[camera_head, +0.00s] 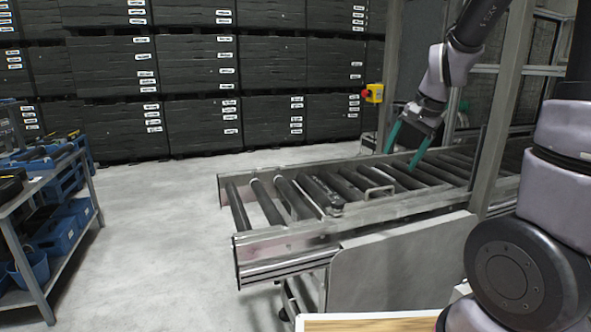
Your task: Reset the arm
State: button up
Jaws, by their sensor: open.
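My gripper (405,150) shows at the right of the head view, with two green fingers spread apart. It is open, with nothing between the fingers. It points down over the roller conveyor (300,238), and I cannot tell how far above the rollers the fingertips are. My arm comes in from the upper right, and a large part of it fills the right edge.
A metal post (503,105) and frame stand close to my arm at the right. A yellow box with a red button (374,93) is behind the conveyor. Stacked dark crates (200,65) line the back. A shelf cart (40,185) with blue bins stands left. The floor between is clear.

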jog(key=s+a+r+n+t, duration=0.2)
jog(key=s+r+n, duration=0.3)
jog(key=s+r, duration=0.8)
jog(key=s+t, duration=0.1)
jog(key=s, duration=0.2)
jog(key=shift+s+t, duration=0.15)
jog(key=shift+t, duration=0.15)
